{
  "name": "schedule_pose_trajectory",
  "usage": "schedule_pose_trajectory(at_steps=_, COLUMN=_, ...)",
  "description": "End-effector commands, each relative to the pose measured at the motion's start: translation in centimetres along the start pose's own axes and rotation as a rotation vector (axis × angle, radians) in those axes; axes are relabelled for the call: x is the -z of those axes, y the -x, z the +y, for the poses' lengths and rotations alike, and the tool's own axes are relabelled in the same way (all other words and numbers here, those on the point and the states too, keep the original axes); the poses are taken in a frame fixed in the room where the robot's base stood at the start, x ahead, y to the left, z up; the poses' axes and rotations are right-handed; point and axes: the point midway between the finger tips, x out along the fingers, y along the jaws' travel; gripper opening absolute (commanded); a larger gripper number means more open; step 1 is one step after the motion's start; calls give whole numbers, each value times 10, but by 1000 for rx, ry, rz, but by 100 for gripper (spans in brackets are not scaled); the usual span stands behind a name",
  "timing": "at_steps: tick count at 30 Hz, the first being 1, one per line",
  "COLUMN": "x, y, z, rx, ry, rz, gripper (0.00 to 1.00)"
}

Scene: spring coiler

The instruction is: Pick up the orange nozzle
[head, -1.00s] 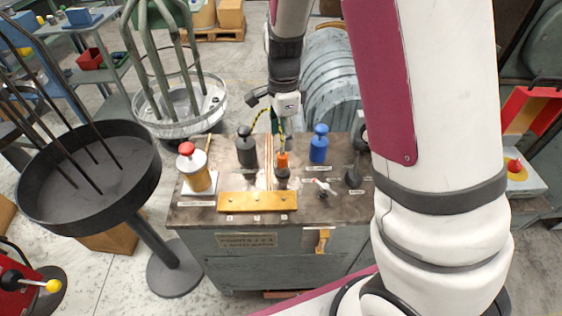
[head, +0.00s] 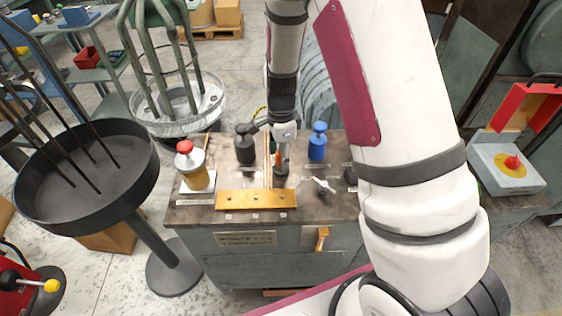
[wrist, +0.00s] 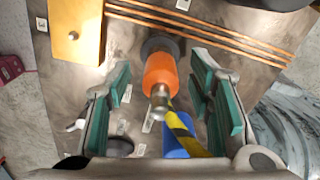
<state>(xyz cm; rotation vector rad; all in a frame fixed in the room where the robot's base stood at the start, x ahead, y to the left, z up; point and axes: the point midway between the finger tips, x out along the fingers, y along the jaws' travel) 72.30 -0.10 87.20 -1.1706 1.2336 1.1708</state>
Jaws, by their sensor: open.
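The orange nozzle (wrist: 160,72) shows in the wrist view with a metal tip pointing toward the camera and a dark round base (wrist: 160,43) behind it. My gripper (wrist: 160,97) is open, with one green-padded finger on each side of the nozzle and gaps on both sides. In the head view my gripper (head: 281,150) is over the bench, pointing down at the nozzle. There the nozzle is mostly hidden by the gripper, and its dark base (head: 281,178) shows below.
The bench (head: 230,170) also holds a dark bottle (head: 245,147), a blue bottle (head: 318,143), a red-capped jar (head: 192,168), a brass block (head: 255,200) and copper rods (wrist: 210,35). A yellow-and-black striped piece (wrist: 182,130) shows near the nozzle tip.

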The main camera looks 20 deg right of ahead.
Motion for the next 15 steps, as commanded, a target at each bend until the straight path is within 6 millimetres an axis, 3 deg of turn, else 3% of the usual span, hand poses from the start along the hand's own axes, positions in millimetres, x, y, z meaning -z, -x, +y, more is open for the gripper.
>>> schedule_pose_trajectory(at_steps=1, x=0, y=0, z=0, rx=0, ry=0, rz=0, gripper=46)
schedule_pose_trajectory(at_steps=7, x=0, y=0, z=0, rx=0, ry=0, rz=0, gripper=0)
schedule_pose_trajectory(at_steps=15, x=0, y=1, z=0, rx=1, ry=0, rz=0, gripper=0)
